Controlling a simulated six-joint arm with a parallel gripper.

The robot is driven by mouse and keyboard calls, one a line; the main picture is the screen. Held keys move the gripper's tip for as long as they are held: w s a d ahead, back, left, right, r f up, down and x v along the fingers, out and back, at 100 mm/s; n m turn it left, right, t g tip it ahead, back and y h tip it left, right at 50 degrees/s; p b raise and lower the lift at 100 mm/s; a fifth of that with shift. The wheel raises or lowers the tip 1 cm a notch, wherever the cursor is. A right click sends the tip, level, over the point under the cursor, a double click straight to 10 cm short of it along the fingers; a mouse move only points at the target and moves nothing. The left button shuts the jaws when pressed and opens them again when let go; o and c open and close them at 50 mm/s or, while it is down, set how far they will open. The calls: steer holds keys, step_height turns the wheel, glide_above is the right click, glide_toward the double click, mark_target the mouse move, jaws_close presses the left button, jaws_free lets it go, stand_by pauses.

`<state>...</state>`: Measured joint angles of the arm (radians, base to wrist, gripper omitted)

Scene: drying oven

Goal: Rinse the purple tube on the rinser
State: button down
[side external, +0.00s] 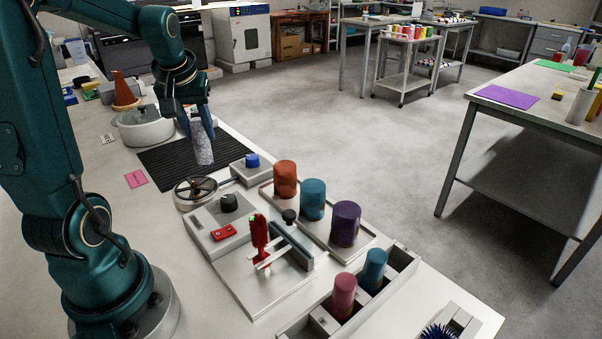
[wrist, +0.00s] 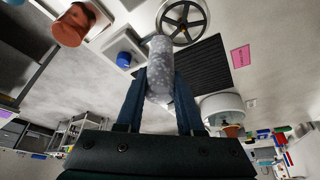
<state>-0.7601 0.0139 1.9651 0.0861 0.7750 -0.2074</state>
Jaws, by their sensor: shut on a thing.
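The purple tube (side external: 345,224) stands upright on a light tray (side external: 375,238), beside a teal tube and an orange-brown tube (side external: 285,180). The round spoked metal rinser (side external: 195,190) lies at the tray's left; it also shows at the top of the wrist view (wrist: 183,20). My gripper (side external: 199,128) is shut on a grey speckled tube (side external: 204,150), held in the air above the black ribbed mat (side external: 165,160). In the wrist view the grey tube (wrist: 160,68) sits between the two fingers. My gripper is well away from the purple tube.
A blue button box (side external: 252,163) sits next to the rinser. A control box with a black knob and red switch (side external: 223,232) and a clamp stand are in front. A rack (side external: 395,285) holds pink and teal tubes. A white round pot (side external: 145,125) and a pink card (side external: 136,179) are near the mat.

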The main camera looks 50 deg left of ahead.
steer(key=shift+n, duration=0.7)
steer(key=shift+s+a+f, duration=0.45)
steer(key=shift+f, duration=0.2)
steer(key=shift+s+a+f, duration=0.4)
steer(key=shift+a+f, duration=0.1)
steer(key=shift+f, duration=0.2)
steer(key=shift+s+a+f, duration=0.45)
steer(key=shift+f, duration=0.2)
steer(key=shift+g, duration=0.3)
steer(key=w+d+r+m+h, duration=0.1)
steer(key=d+r+m, duration=0.1)
steer(key=d+m, duration=0.2)
steer(key=w+d+r+m+t+h, duration=0.1)
steer(key=d+m, duration=0.3)
steer(key=d, duration=0.6)
steer(key=w+d+r+m+t+h, duration=0.1)
steer(key=w+d+r+m, duration=0.1)
steer(key=d, duration=0.5)
steer(key=shift+w+r+m+h, duration=0.2)
steer(key=shift+r+m+h, duration=0.1)
steer(key=shift+r+m, duration=0.65)
